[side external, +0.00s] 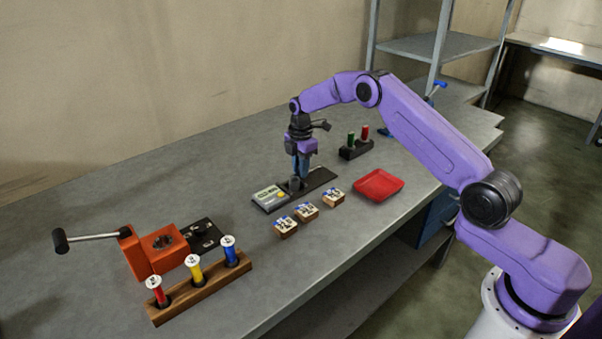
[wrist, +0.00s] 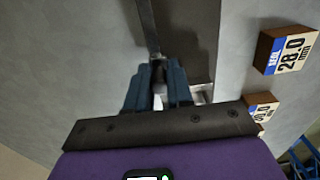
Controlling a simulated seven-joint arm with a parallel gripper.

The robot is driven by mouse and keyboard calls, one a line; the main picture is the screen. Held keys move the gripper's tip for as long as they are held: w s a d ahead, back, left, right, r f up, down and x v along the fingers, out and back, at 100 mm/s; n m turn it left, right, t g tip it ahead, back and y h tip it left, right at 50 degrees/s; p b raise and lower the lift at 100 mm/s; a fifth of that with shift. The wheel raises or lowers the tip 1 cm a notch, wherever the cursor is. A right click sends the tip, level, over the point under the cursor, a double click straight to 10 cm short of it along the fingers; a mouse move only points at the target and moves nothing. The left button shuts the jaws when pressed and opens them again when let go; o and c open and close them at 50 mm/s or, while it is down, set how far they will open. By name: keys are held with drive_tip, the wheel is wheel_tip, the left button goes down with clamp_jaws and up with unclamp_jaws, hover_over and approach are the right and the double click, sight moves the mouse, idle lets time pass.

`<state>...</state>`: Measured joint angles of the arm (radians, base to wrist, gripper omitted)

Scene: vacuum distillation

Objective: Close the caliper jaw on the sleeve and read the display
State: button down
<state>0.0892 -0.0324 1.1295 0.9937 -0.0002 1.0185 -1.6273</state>
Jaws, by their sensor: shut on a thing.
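The caliper is a dark flat rail (side external: 318,182) with a pale display box (side external: 271,196) at its left end. The display's digits are too small to read. A dark grey sleeve (side external: 294,184) stands upright on the rail near the display. My gripper (side external: 302,177) points down just behind and right of the sleeve. In the wrist view its blue fingers (wrist: 158,78) are closed around a narrow dark metal piece, which looks like the caliper jaw (wrist: 157,70). Whether the jaw touches the sleeve is hidden.
Three labelled wooden blocks (side external: 307,211) lie in front of the caliper; one reads 28.0 mm (wrist: 288,50). A red tray (side external: 379,185) is to the right. A plug holder (side external: 356,150) stands behind. An orange vise (side external: 157,247) and a wooden rack (side external: 204,287) are at left.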

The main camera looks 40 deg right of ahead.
drive_tip(key=shift+a, duration=1.25)
idle(0.4)
drive_tip(key=c, duration=1)
unclamp_jaws()
drive_tip(key=shift+d, duration=0.2)
drive_tip(key=shift+d, duration=0.15)
drive_tip(key=shift+r, duration=3.5)
